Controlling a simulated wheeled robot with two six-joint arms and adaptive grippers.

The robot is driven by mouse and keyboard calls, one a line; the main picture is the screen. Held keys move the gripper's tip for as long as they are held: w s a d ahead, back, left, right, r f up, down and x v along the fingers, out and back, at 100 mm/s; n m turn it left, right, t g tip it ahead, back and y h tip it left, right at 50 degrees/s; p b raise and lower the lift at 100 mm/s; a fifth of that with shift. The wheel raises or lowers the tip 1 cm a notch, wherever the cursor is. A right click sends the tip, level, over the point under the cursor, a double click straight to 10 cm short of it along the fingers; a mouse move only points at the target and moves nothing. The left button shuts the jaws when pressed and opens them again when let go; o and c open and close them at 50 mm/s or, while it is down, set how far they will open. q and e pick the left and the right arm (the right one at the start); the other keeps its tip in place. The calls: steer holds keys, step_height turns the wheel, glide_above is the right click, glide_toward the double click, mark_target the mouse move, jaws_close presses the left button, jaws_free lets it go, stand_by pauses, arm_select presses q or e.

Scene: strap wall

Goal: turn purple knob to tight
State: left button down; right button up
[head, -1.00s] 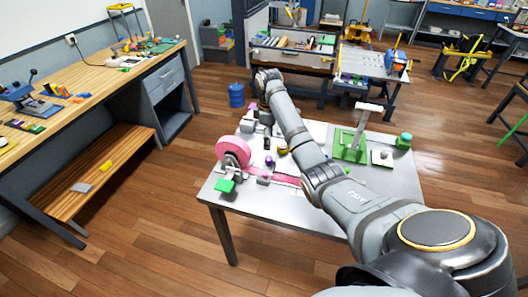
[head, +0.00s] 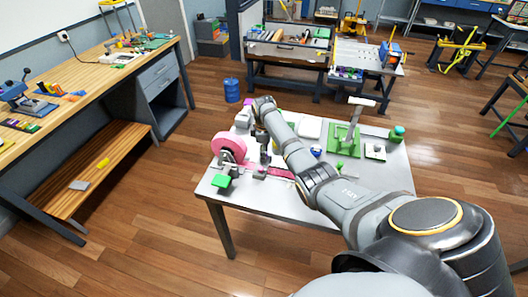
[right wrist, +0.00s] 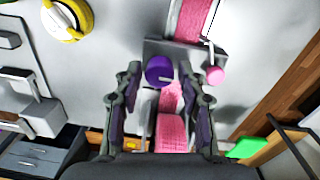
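The purple knob (right wrist: 159,69) shows in the right wrist view on a grey block (right wrist: 184,55) with a pink strap (right wrist: 171,133) running through it. My right gripper (right wrist: 161,73) is open, one finger to each side of the knob. The knob lies between the fingertips; I see no clear contact. In the head view my right gripper (head: 262,142) points down at the strap fixture and hides the knob. The pink strap roll (head: 229,149) stands left of it, and the pink strap (head: 280,173) runs right along the table. My left gripper is not in view.
A small pink knob (right wrist: 215,75) sits beside the block. A yellow-and-white round item (right wrist: 68,18) lies at the upper left of the wrist view.

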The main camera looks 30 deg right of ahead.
jaws_close()
steer(key=shift+r+m+p, duration=0.25)
steer(key=shift+m+p, duration=0.85)
steer(key=shift+m, duration=0.1)
steer(key=m+p, duration=0.1)
steer(key=m, duration=0.1)
steer(key=shift+m, duration=0.4)
steer(key=m+p, duration=0.1)
steer(key=m, duration=0.1)
steer(key=shift+w+m, duration=0.1)
steer(key=shift+m, duration=0.2)
steer(key=m+p, duration=0.1)
steer(key=m, duration=0.3)
steer(key=shift+f+m, duration=0.1)
steer(key=shift+m, duration=0.2)
arm_select(q)
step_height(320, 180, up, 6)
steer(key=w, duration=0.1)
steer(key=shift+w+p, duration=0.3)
steer(key=shift+p, duration=0.15)
arm_select(e)
steer(key=m, duration=0.5)
steer(key=shift+m, duration=0.3)
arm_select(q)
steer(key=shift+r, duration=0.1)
arm_select(e)
steer(key=shift+w, duration=0.1)
